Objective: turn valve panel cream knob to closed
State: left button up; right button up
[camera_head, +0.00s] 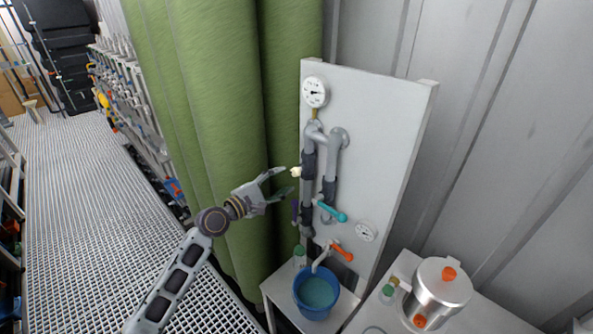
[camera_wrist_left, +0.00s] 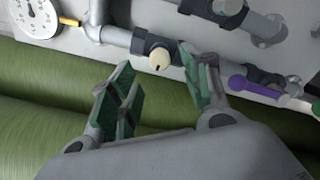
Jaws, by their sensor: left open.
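The white valve panel (camera_head: 390,120) stands upright against the wall with grey pipes on it. The small cream knob (camera_head: 296,172) sits on the left pipe, below the upper gauge. It also shows in the left wrist view as a round cream knob (camera_wrist_left: 160,60) on a dark valve body, with a small dark mark on its face. My left gripper (camera_head: 281,180) is open and empty, just left of the knob. In the left wrist view its fingers (camera_wrist_left: 160,85) stand apart, with the knob beyond and between their tips; I see no contact. My right gripper is not in view.
A purple handle (camera_head: 294,211), a teal handle (camera_head: 331,210) and an orange handle (camera_head: 341,251) stick out below the knob. Gauges (camera_head: 315,92) sit on the panel. A blue bucket (camera_head: 316,292) and a steel vessel (camera_head: 438,290) stand below. A green curtain (camera_head: 215,120) hangs at left.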

aim_at(293, 173)
pick_arm(q)
jog(key=x, duration=0.5)
jog(key=shift+w+d+p, duration=0.15)
jog(key=shift+p, duration=0.25)
jog(key=shift+x, duration=0.8)
jog(key=shift+w+d, duration=0.1)
grip_shut()
jog(key=shift+f, duration=0.1)
